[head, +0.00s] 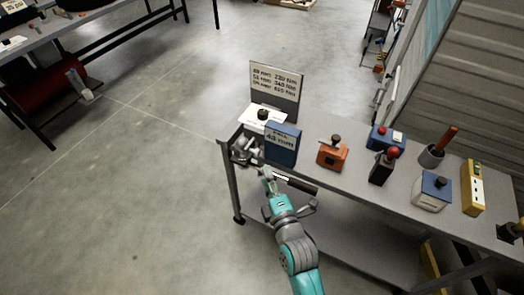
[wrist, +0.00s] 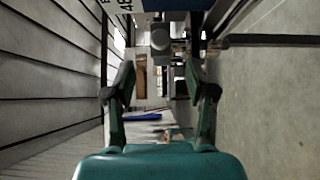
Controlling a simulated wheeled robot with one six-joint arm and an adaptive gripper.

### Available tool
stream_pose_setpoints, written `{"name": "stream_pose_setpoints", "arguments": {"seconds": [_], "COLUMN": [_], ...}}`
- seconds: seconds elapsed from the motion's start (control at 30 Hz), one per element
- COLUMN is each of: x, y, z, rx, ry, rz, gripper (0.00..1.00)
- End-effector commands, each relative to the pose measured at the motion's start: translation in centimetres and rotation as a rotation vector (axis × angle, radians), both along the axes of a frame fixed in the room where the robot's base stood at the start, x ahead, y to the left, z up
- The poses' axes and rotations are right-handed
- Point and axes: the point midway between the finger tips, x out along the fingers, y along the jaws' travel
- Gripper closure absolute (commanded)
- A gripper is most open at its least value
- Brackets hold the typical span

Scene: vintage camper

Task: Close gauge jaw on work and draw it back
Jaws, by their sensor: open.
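A grey metal gauge (head: 242,151) is at the left end of the bench, partly hidden behind a blue block. In the wrist view, a rounded grey metal part (wrist: 160,40), apparently of the gauge, shows ahead between the fingers. My gripper (head: 267,174) is just in front of the bench's left end, close below the gauge. In the wrist view my gripper (wrist: 163,85) has its fingers wide apart with nothing between them. I cannot tell which part is the jaw, or how it sits against the work.
The blue block (head: 282,146) with a size label stands right beside the gauge. A number board (head: 275,88) stands behind it. An orange box (head: 332,153), a red-knobbed lever (head: 384,165) and a grey cup (head: 431,156) stand farther right. Open floor (head: 130,190) lies left.

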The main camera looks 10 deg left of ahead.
Motion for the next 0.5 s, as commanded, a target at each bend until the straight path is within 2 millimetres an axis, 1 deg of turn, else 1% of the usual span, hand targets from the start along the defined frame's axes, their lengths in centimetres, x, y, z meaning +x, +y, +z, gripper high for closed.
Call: {"name": "stream_pose_setpoints", "arguments": {"seconds": [0.17, 0.5], "x": [2.0, 7.0], "y": [0.9, 3.3], "z": [0.1, 0.1], "rx": [0.002, 0.002], "ry": [-0.001, 0.000], "rz": [0.000, 0.000], "gripper": [0.45, 0.45]}}
